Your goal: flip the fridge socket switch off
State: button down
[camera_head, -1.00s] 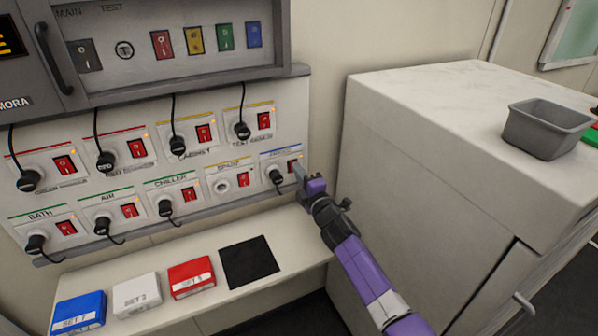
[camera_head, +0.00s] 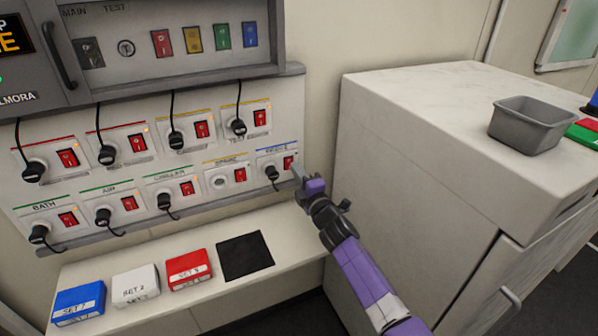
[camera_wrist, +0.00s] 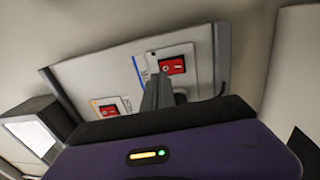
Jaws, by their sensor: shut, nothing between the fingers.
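The fridge socket (camera_head: 277,164) is at the right end of the lower row, with a blue strip on top and a black plug in it. Its red rocker switch (camera_head: 289,162) is at its right side; it also shows in the wrist view (camera_wrist: 173,66). My gripper (camera_head: 297,173) is shut and empty, just right of and slightly below the switch in the head view. In the wrist view the shut fingers (camera_wrist: 157,92) point up at the socket, just left of and below the switch. I cannot tell whether they touch the panel.
A spare socket (camera_head: 226,178) without a plug is just left. Other plugged sockets fill the panel. Below, a shelf (camera_head: 300,228) holds blue, white and red boxes and a black square. A white cabinet (camera_head: 400,170) with a grey tin (camera_head: 528,125) stands close on the right.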

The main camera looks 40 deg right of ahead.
jog(key=r+p+v, duration=0.2)
jog(key=p+v, duration=0.5)
jog(key=v, duration=0.3)
jog(key=shift+s, duration=0.5)
jog(key=shift+r+m, duration=0.1)
jog(key=shift+m, duration=0.2)
